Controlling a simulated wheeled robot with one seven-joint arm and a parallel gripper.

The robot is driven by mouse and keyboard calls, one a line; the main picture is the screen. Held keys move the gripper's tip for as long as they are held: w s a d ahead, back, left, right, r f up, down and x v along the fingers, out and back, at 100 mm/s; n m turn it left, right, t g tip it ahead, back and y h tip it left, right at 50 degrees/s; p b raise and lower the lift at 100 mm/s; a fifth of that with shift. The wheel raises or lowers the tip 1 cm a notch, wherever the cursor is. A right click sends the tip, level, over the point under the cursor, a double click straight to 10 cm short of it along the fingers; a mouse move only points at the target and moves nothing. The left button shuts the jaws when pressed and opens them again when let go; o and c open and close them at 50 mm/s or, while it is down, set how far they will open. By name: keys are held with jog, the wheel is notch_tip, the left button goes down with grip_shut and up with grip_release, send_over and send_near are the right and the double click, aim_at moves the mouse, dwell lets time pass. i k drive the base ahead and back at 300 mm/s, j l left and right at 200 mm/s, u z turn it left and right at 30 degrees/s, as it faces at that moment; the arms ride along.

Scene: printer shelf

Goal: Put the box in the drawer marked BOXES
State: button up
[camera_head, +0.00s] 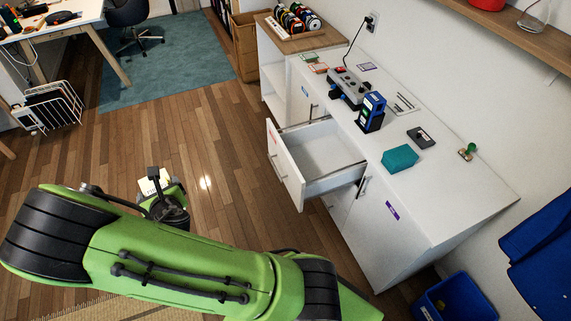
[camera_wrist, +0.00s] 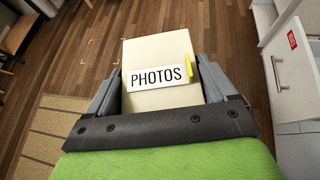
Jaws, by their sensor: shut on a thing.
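A cream box (camera_wrist: 165,62) with a white label reading PHOTOS and a yellow tab sits between the fingers of my gripper (camera_wrist: 158,82), which is shut on it. In the head view the box (camera_head: 148,187) shows small beyond my green arm, over the wooden floor, left of the cabinet. A white drawer (camera_head: 284,172) stands pulled out from the cabinet and looks empty inside. Its front bears a small red label, too small to read. The drawer front (camera_wrist: 293,62) also shows at the right of the wrist view, apart from the box.
The white cabinet top (camera_head: 440,185) holds a teal block (camera_head: 400,158), a blue and black item (camera_head: 371,112) and a grey device (camera_head: 346,85). A blue bin (camera_head: 455,300) stands at lower right. A wire rack (camera_head: 50,107) stands far left. Open floor lies left of the drawer.

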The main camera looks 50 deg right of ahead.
aim_at(333, 170)
jog(key=i+j+u, duration=0.2)
jog(key=i, duration=0.35)
jog(key=i+l+z, duration=0.1)
jog(key=i+z, duration=0.55)
jog(key=z, duration=0.2)
jog(key=i+z, duration=0.3)
jog(key=i, duration=0.5)
jog(key=i+j+z, duration=0.1)
jog(key=i+z, duration=0.25)
jog(key=i, duration=0.4)
jog(key=i+z, duration=0.3)
jog(key=z, duration=0.15)
jog(key=i+z, duration=0.4)
jog(key=i+j+z, duration=0.15)
jog(key=z, duration=0.3)
jog(key=i+l+z, duration=0.15)
jog(key=z, duration=0.25)
jog(key=i+l+z, duration=0.1)
jog(key=z, duration=0.35)
jog(key=i+z, duration=0.5)
jog(key=z, duration=0.35)
jog(key=i+j+z, duration=0.1)
jog(key=z, duration=0.3)
jog(key=k+j+z, duration=0.15)
jog(key=j+z, duration=0.15)
jog(key=i+l+u, duration=0.3)
jog(key=k, duration=0.05)
